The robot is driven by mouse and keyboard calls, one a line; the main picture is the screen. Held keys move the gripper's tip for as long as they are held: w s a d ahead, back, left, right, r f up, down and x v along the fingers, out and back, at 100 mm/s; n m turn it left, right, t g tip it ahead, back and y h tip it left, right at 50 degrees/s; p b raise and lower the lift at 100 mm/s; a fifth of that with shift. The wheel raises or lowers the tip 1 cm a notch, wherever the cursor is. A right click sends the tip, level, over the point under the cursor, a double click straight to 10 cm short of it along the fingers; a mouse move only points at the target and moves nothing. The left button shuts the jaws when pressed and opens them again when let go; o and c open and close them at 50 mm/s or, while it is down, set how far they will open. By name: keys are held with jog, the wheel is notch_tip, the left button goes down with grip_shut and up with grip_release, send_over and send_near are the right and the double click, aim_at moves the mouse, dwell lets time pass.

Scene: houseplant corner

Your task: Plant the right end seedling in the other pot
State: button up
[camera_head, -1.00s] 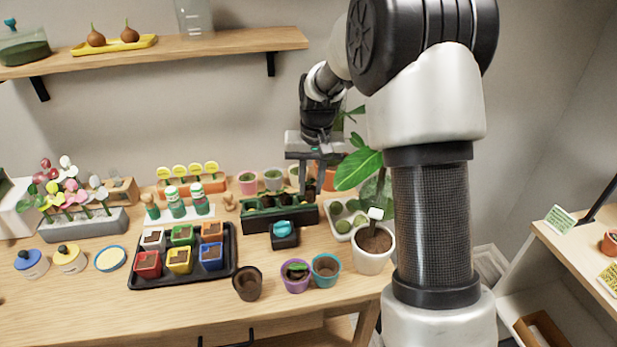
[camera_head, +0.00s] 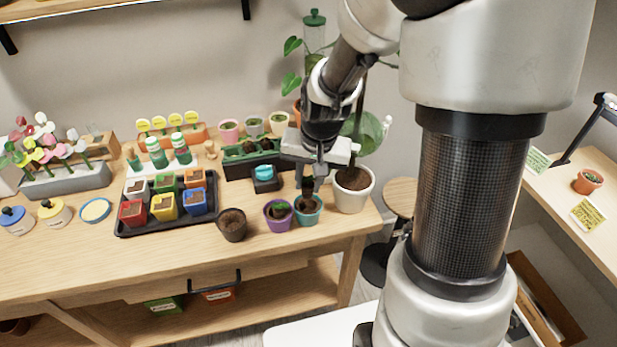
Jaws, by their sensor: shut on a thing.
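My gripper (camera_head: 307,186) points down over the teal pot (camera_head: 307,216), its fingers shut on a small dark soil plug, the seedling, at the pot's mouth. The fingers hide most of the seedling, and I cannot tell whether its plug touches the soil inside. The purple pot (camera_head: 279,222) stands just left of the teal pot and holds a small green sprout. The dark green seedling tray (camera_head: 240,169) lies behind, with soil plugs and green shoots; my gripper partly covers its right end.
A brown pot (camera_head: 232,229) stands left of the purple pot. A white pot (camera_head: 352,198) stands close on the right. A black tray (camera_head: 150,226) of coloured small pots and a dark block with a turquoise top (camera_head: 265,178) are nearby. The table's front is clear.

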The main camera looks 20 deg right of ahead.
aim_at(311, 192)
jog(key=shift+f+b, duration=0.7)
jog(key=shift+f, duration=0.6)
jog(key=shift+d+f+b, duration=0.1)
jog(key=shift+f+b, duration=1.2)
jog(key=shift+f, duration=0.2)
dwell(0.4)
jog(key=o, duration=1.1)
jog(key=o, duration=0.4)
jog(key=shift+r+p, duration=2.65)
jog(key=shift+r, duration=0.9)
